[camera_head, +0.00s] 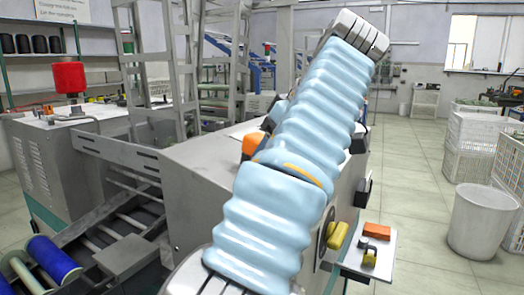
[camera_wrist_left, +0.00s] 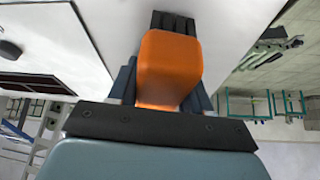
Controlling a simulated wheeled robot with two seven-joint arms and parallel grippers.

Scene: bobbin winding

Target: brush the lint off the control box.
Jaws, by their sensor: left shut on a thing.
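My left gripper (camera_wrist_left: 162,88) is shut on the orange handle of a brush (camera_wrist_left: 168,62), with a dark finger on each side. The brush's dark bristles (camera_wrist_left: 173,22) point at a pale flat surface; I cannot tell whether they touch it. In the head view, an orange patch (camera_head: 252,144), seemingly the brush, shows left of my sleeved arm, over the grey box-shaped housing (camera_head: 205,190). I cannot tell for sure whether this housing is the control box. My arm hides much of it and the gripper. I see no lint clearly. My right gripper is out of view.
A small shelf (camera_head: 384,268) with an orange block (camera_head: 377,231) sticks out at the housing's right. A yellow part (camera_head: 338,235) is beside it. A white bin (camera_head: 481,222) and crates stand at right. Blue bobbins (camera_head: 52,258) lie lower left.

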